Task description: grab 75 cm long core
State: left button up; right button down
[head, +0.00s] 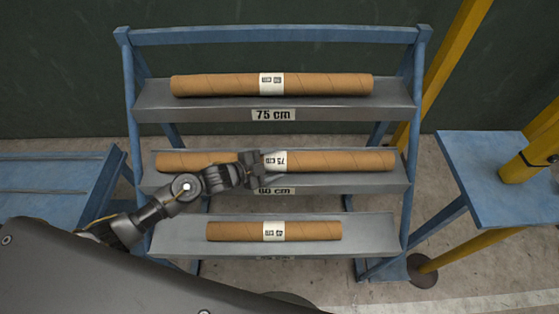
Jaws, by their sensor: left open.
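Three cardboard cores lie on a blue rack with grey trays. The middle core (345,161) is the longest, and the print on its white label looks like 75. It lies in the tray whose plate (274,191) reads 60 cm. The top core (325,84) is shorter, with a label too small to read surely, above a plate (273,115) reading 75 cm. The bottom core (317,231) is the shortest. My left gripper (265,168) is open at the middle core, just left of its label, hiding part of it. I cannot tell if it touches. My right gripper is not in view.
The rack's upper tray edge (200,115) is above my left gripper and the lower tray (375,236) below it. A blue table (495,190) stands at right by yellow posts (455,70). Another blue surface (50,195) is at left.

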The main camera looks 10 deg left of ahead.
pick_arm(q)
jog(key=shift+s+a+r, duration=0.15)
jog(key=shift+s+a, duration=0.15)
jog(key=shift+s, duration=0.05)
jog(key=shift+c, duration=0.9)
jog(key=shift+a, duration=0.1)
jog(key=shift+c, duration=2.4)
jog(key=c, duration=0.5)
jog(key=shift+w, duration=0.1)
jog(key=shift+c, duration=0.2)
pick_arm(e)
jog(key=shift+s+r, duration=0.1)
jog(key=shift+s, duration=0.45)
pick_arm(q)
jog(key=shift+r, duration=0.15)
